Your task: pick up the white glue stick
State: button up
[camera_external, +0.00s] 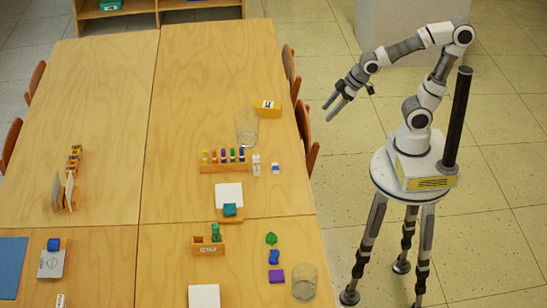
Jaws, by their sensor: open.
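A small white upright stick (256,166), which looks like the white glue stick, stands on the wooden table just right of a wooden rack of colored bottles. A small white and blue item (276,168) sits close to its right; I cannot tell what it is. My gripper (329,112) is open and empty, with its fingers pointing down and left. In the picture it is off the table's right edge, up and to the right of the white stick, well apart from it.
The bottle rack (224,168) is beside the stick. A clear glass (247,128) and an orange-yellow box (267,108) stand behind it. A notepad with a teal block (229,194) lies in front. Chairs (306,138) line the table's right edge. The table's back half (205,70) is clear.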

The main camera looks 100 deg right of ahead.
jog(key=w+d+f+n+t+p, duration=0.1)
jog(key=w+d+f+t+p, duration=0.2)
jog(key=w+f, duration=0.75)
jog(key=w+f+t+b, duration=0.1)
jog(key=f, duration=0.2)
jog(key=w+f+m+t+b, duration=0.1)
jog(key=f, duration=0.2)
jog(key=w+f+t+b, duration=0.1)
jog(key=f, duration=0.2)
jog(key=shift+w+f+m+t, duration=0.25)
jog(key=shift+f+m+t, duration=0.05)
jog(key=shift+f+t, duration=0.1)
jog(key=b, duration=0.3)
jog(key=shift+w+f+b, duration=0.2)
jog(key=shift+w+b, duration=0.1)
jog(key=shift+w, duration=0.05)
